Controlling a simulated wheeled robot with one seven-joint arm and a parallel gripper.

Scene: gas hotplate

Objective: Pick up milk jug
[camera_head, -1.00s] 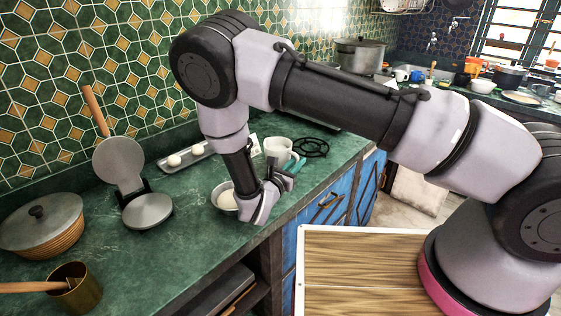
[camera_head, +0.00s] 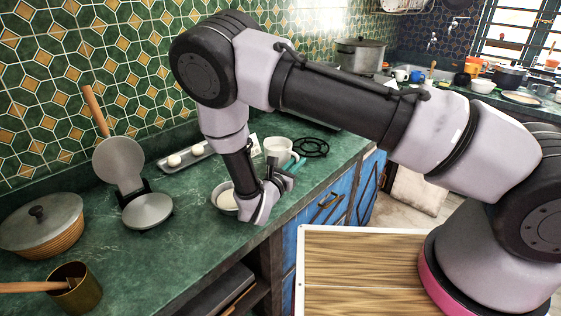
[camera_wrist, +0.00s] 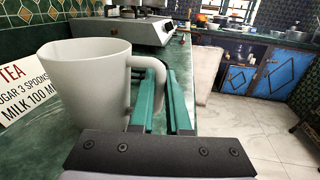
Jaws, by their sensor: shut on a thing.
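The milk jug is a white jug (camera_wrist: 90,82) at the left of the wrist view, with its handle (camera_wrist: 152,85) on its right side. In the head view the white jug (camera_head: 276,147) stands on the green counter, just beyond my gripper (camera_head: 292,167). In the wrist view my gripper (camera_wrist: 168,108) has its two green fingers at the handle and is shut on it. The jug is upright. Its base is partly hidden by my gripper's dark mount, so I cannot tell whether it touches the counter.
A bowl (camera_head: 225,197) with pale contents stands close beside my wrist. A tray with eggs (camera_head: 187,156) lies near the wall. A recipe card (camera_wrist: 22,92) stands behind the jug. A gas hotplate (camera_wrist: 122,27) is beyond it. The counter's front edge is close on the right.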

